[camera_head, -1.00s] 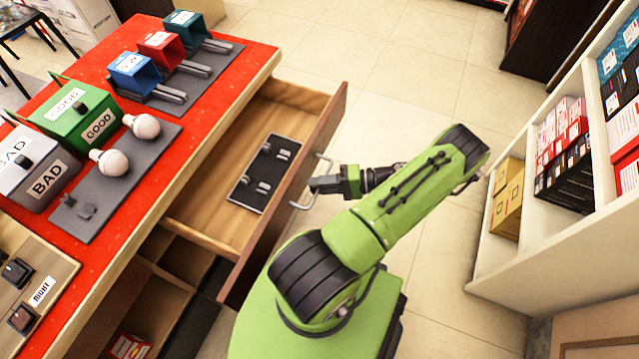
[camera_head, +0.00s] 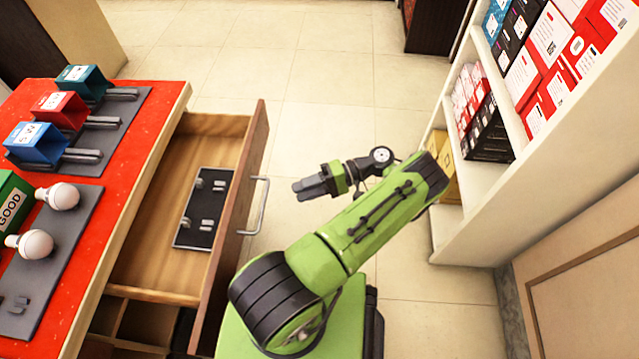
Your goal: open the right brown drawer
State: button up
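The brown drawer (camera_head: 232,215) is pulled well out from under the red-topped counter. Its light wooden inside shows, with a black tray (camera_head: 203,235) holding small grey parts on its floor. A silver bar handle (camera_head: 258,205) stands on the drawer's front. My gripper (camera_head: 298,188) is to the right of the handle, apart from it, with its fingers pointing left toward it. Nothing shows between the fingers. The fingers look close together, but whether they are fully shut is too small to tell.
The red counter (camera_head: 142,150) carries blue, red and teal bins and two white bulbs on a grey mat (camera_head: 62,262). A white shelf (camera_head: 478,185) with boxes stands close on the right. Tiled floor (camera_head: 330,80) is free ahead.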

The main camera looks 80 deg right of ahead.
jog(key=shift+v, duration=2.1)
